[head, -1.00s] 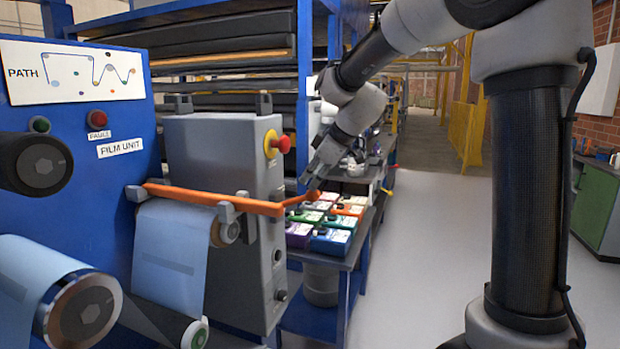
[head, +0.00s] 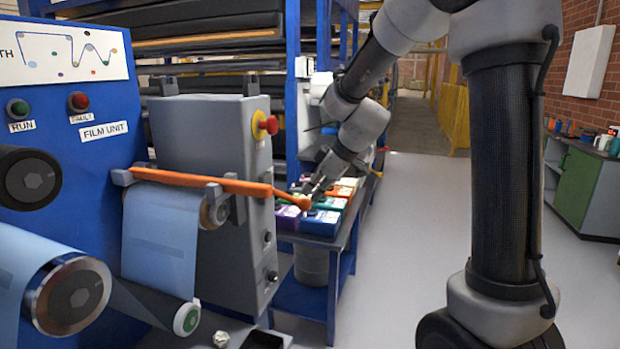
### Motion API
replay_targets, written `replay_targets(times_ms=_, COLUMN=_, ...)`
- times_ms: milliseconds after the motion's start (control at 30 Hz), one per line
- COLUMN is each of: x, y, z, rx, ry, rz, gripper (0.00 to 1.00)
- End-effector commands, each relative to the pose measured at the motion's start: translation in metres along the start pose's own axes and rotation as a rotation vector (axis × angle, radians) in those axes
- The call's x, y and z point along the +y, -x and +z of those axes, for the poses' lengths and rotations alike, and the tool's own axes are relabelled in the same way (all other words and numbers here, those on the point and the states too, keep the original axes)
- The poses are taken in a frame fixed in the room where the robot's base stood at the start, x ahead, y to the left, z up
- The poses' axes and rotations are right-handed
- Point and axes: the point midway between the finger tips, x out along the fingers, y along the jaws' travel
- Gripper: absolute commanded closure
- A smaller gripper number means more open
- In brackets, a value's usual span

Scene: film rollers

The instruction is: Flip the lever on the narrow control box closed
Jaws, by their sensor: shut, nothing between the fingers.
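The narrow grey control box (head: 190,128) stands beside the blue film unit, with a red button on a yellow base (head: 266,125) on its side. A long orange bar (head: 200,181) runs across the front of the box, resting in grey brackets. At its right end a thin orange lever arm slants down to the right and ends in an orange ball knob (head: 303,203). My gripper (head: 314,192) is shut and empty, pointing down right by the knob. I cannot tell whether its fingertips touch the knob.
Light blue film rolls (head: 72,295) and the blue film unit panel (head: 85,115) are at left. Coloured boxes (head: 322,222) sit on a blue-framed bench behind my gripper. A rack (head: 225,40) stands behind the box. The grey floor (head: 400,240) at right is open.

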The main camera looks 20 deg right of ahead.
Motion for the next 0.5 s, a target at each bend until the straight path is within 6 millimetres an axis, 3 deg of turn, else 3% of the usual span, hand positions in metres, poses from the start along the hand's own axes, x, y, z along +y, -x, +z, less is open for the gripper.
replay_targets(times_ms=500, x=-0.006, y=-0.03, z=0.02, rx=0.0, ry=0.0, rz=0.001, gripper=1.0)
